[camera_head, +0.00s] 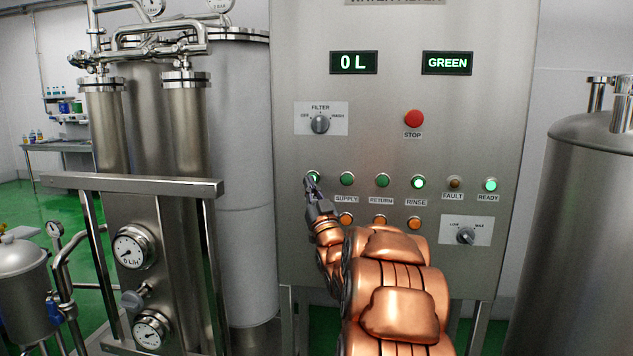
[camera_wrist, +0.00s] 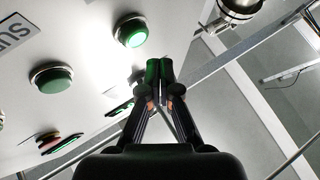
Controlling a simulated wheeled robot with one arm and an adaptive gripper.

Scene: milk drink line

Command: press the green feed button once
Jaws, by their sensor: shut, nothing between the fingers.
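The leftmost green button (camera_head: 313,177) on the steel panel sits at the left end of the button row. Its label is hidden behind my gripper, so I cannot read "feed" on it. It looks lit in the wrist view (camera_wrist: 130,31). My gripper (camera_head: 311,182) is shut and empty, with its tips overlapping this button's lower part in the head view. In the wrist view the shut tips (camera_wrist: 159,68) appear a little apart from the button, beside a bright patch on the panel. I cannot tell whether they touch the panel.
The unlit SUPPLY button (camera_head: 346,179) is just right of it, also in the wrist view (camera_wrist: 51,78). RETURN (camera_head: 383,181) and lit RINSE (camera_head: 418,183) follow. Orange buttons (camera_head: 379,221) sit below, the FILTER knob (camera_head: 320,124) and red STOP (camera_head: 413,119) above. Displays read "0 L" and "GREEN".

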